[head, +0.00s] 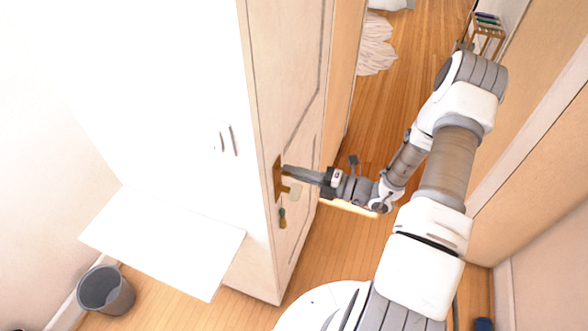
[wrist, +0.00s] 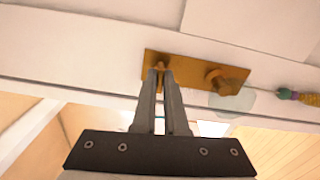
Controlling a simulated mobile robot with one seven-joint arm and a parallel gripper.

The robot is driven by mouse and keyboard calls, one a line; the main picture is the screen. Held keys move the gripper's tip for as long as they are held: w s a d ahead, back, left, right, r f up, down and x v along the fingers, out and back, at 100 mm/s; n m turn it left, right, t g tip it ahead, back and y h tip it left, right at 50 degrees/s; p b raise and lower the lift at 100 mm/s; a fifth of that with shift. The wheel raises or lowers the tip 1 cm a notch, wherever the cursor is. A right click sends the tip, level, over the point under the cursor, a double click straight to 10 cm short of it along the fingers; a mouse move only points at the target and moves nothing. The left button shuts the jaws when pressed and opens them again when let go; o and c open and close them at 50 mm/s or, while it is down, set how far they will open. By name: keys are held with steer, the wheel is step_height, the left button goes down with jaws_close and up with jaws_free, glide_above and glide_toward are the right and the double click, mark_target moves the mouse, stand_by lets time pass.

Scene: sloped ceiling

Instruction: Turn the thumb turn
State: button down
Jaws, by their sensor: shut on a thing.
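A brass lock plate (wrist: 195,64) is fixed on a pale door (wrist: 70,50) in the wrist view. The brass thumb turn (wrist: 159,66) stands out near the plate's left end. My gripper (wrist: 160,78) is shut on the thumb turn, with one finger on each side, and the fingers hide part of it. A round brass knob (wrist: 217,77) sits on the same plate to the right, clear of the fingers. In the head view, my gripper (head: 286,170) reaches the plate (head: 277,180) on the door's edge side from the right.
A small coloured object (wrist: 298,96) hangs below the knob. In the head view, a white flat panel (head: 160,240) and a grey bin (head: 106,290) are left of the door. A wooden floor (head: 385,110) runs behind my arm, and a wall stands close on the right.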

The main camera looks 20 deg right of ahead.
stand_by(0.4)
steer(key=c, duration=1)
jaws_free()
steer(key=shift+o, duration=0.2)
steer(key=b+v, duration=0.3)
steer(key=v, duration=1.4)
steer(key=shift+s, duration=0.2)
steer(key=shift+d, duration=0.1)
